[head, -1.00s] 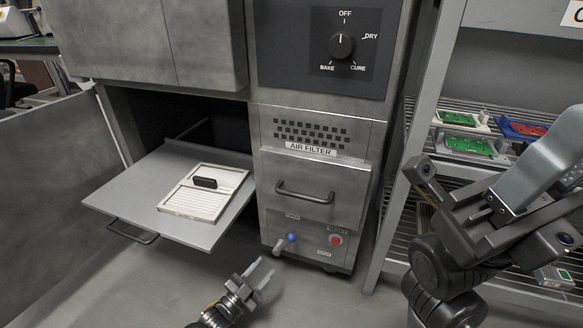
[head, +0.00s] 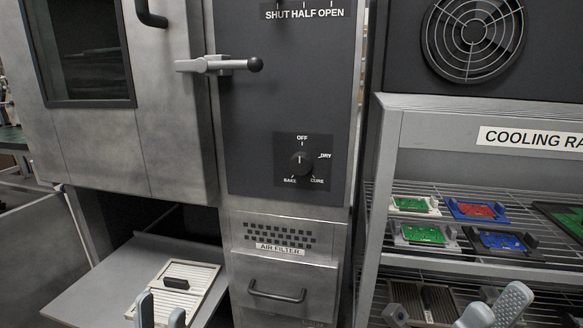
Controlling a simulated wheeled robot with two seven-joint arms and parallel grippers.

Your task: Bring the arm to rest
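My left gripper (head: 161,308) is at the bottom edge in the head view, with its two grey fingertips apart and nothing seen between them. It shows in front of the pulled-out drawer shelf (head: 95,292), near the white slatted filter panel (head: 200,278) with its black handle. I cannot tell whether it touches the panel. My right gripper (head: 494,308) is at the bottom right, in front of the cooling rack. Its two light grey fingertips are apart and hold nothing that I can see. Most of both arms is out of the picture.
The oven cabinet has a lever (head: 222,65), a knob (head: 302,163) pointing to OFF, and an air filter front (head: 278,290) with a handle. The cooling rack (head: 425,148) at right carries several boards in trays. Its metal posts stand near my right gripper.

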